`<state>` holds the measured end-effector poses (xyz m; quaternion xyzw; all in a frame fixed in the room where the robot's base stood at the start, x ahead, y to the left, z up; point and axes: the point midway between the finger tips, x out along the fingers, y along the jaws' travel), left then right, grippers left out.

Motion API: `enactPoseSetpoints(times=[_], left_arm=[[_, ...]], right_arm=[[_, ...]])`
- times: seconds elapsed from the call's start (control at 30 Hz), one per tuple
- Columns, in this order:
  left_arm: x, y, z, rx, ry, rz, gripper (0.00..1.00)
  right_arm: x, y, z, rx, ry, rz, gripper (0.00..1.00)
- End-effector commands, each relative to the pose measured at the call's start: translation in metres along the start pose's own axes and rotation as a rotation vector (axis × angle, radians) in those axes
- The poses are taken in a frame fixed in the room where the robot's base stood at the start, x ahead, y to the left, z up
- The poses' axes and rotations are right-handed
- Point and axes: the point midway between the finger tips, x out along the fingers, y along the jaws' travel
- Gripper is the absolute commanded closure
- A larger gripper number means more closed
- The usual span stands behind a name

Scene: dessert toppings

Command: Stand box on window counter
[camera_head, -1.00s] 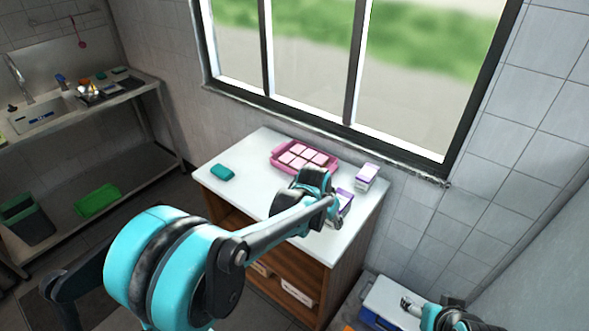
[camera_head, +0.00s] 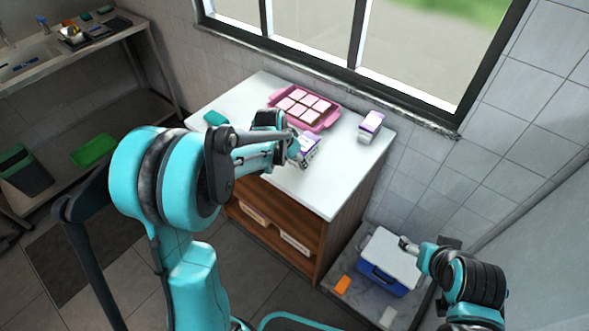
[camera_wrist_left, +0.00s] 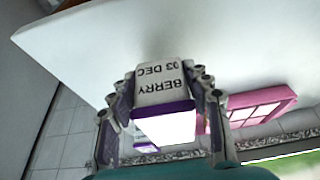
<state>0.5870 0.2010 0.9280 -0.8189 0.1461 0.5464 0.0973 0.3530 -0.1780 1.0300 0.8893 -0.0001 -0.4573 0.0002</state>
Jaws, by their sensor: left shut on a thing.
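A white and purple box (camera_head: 307,150) is in my left gripper (camera_head: 292,146) over the front part of the white-topped window counter (camera_head: 325,190). In the left wrist view my left gripper (camera_wrist_left: 163,110) is shut on the box (camera_wrist_left: 160,82), one finger on each side. The text "BERRY 03 DEC" on it appears upside down there. I cannot tell whether the box touches the counter. A second white and purple box (camera_head: 370,126) stands at the counter's back right. My right gripper (camera_head: 405,243) is beside a blue and white cooler; its opening is too small to judge.
A pink tray (camera_head: 334,118) with several pink squares is behind the held box. A teal item (camera_head: 215,118) lies at the counter's left. The cooler (camera_head: 390,255) stands low at the right. The counter's front right top is bare. The window is behind.

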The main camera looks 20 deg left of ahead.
Motion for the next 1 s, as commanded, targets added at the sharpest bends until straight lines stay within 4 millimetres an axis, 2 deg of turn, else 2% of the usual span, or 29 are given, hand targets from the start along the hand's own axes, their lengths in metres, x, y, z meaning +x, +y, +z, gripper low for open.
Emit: enactPoseSetpoints(times=[0.3,0.67,0.7,0.77,0.8,1.0], left_arm=[[0.037,-0.001,0.015,0.000,0.000,0.000,0.91],[0.040,0.000,0.016,0.000,0.000,0.000,0.91],[0.041,0.000,0.017,0.000,0.000,0.000,0.49],[0.040,0.000,0.016,0.000,0.000,0.000,0.33],[0.040,0.000,0.016,0.000,0.000,0.000,0.30],[0.039,0.000,0.016,0.000,0.000,0.000,0.30]], right_arm=[[0.015,0.000,0.011,0.000,0.000,0.000,0.32],[0.017,0.000,0.012,0.000,0.000,0.000,0.32],[0.017,0.000,0.012,0.000,0.000,0.000,0.32],[0.016,0.000,0.011,0.000,0.000,0.000,0.32],[0.016,0.000,0.011,0.000,0.000,0.000,0.32],[0.016,0.000,0.011,0.000,0.000,0.000,0.32]])
